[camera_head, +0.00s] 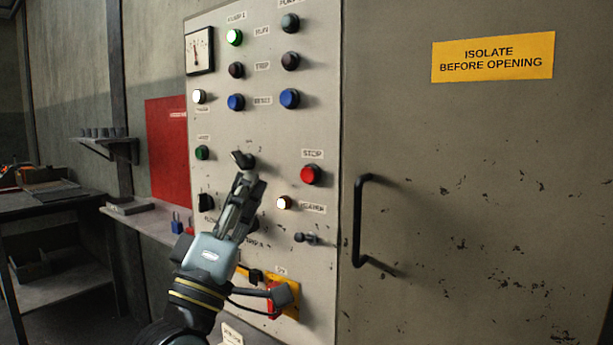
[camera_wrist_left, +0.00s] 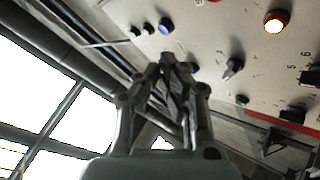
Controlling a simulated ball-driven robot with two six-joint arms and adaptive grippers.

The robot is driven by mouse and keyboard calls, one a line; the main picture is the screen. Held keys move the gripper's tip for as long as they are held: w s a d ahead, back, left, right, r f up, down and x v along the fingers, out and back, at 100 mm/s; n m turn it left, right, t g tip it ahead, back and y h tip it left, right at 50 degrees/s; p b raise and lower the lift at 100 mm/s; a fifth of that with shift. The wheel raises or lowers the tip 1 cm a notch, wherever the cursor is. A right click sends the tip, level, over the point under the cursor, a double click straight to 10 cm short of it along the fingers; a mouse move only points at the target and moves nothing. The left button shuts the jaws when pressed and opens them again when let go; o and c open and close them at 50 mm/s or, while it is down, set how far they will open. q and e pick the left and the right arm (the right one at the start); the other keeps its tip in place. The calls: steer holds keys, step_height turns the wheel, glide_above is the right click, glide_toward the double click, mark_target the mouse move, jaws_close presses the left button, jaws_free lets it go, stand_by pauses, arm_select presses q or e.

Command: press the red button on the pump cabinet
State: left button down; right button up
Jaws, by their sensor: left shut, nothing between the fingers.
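The red button (camera_head: 311,174), under a STOP label, stands out from the pale panel of the pump cabinet (camera_head: 268,130). My left gripper (camera_head: 250,183) is shut and empty, pointing up in front of the panel. In the picture its fingertips are left of the red button and slightly lower, clearly apart from it. In the left wrist view the shut fingers (camera_wrist_left: 168,62) show at the centre. A small red edge shows there at the top border, and I cannot tell for sure that it is the button. My right gripper is not in view.
A black selector knob (camera_head: 243,160) is by my fingertips. A yellow-and-red switch (camera_head: 282,297) is lower down. The cabinet door handle (camera_head: 359,222) sticks out at the right. A bench (camera_head: 60,208) stands at the left.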

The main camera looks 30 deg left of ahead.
mark_target(309, 175)
arm_select(q)
steer(key=w+b, duration=0.3)
steer(key=w, duration=0.5)
steer(key=shift+w+d, duration=0.3)
steer(key=shift+d, duration=0.05)
steer(key=shift+w+b, duration=0.1)
steer(key=shift+b, duration=0.25)
stand_by(0.8)
steer(key=shift+w, duration=0.3)
steer(key=shift+w+b, duration=0.35)
steer(key=shift+w, duration=0.1)
stand_by(0.7)
steer(key=shift+s, duration=0.15)
steer(key=shift+s+p, duration=0.45)
steer(key=shift+s, duration=0.3)
